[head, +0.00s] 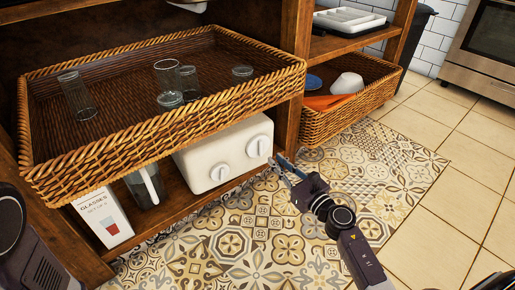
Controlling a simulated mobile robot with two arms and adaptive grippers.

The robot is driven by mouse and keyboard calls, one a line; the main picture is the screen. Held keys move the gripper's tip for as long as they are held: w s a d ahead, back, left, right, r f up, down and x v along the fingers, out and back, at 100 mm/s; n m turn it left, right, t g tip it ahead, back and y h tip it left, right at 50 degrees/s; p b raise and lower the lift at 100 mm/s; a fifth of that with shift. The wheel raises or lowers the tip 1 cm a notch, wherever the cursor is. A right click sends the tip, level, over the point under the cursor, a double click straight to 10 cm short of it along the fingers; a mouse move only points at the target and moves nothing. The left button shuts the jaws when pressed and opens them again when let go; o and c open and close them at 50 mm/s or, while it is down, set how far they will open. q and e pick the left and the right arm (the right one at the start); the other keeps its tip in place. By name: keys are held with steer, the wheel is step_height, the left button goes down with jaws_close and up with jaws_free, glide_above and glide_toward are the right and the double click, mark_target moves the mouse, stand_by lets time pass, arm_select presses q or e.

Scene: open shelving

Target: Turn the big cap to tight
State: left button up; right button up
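A white box-like container (205,157) stands on the lower shelf under the wicker tray. Its front carries two round white caps, a larger cap (258,146) at the right and a smaller cap (219,172) at the left. Each has a raised grip ridge. My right gripper (277,165) is just right of and below the larger cap. Its fingers look parted with nothing between them. I cannot tell whether a fingertip touches the cap or the container. My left gripper is not in view; only dark parts of my body show at the left edge.
A wicker tray (110,151) with several glasses overhangs the container. A glass jug (146,187) and a glasses carton (103,217) stand left of it. A wooden post (291,84) rises at right, beside a second basket (349,113). The patterned rug in front is clear.

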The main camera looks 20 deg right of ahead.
mark_target(261, 146)
steer(key=b+x, duration=0.1)
steer(key=x, duration=0.6)
steer(key=shift+w+a, duration=0.1)
steer(key=shift+w, duration=0.25)
steer(key=shift+c, duration=0.3)
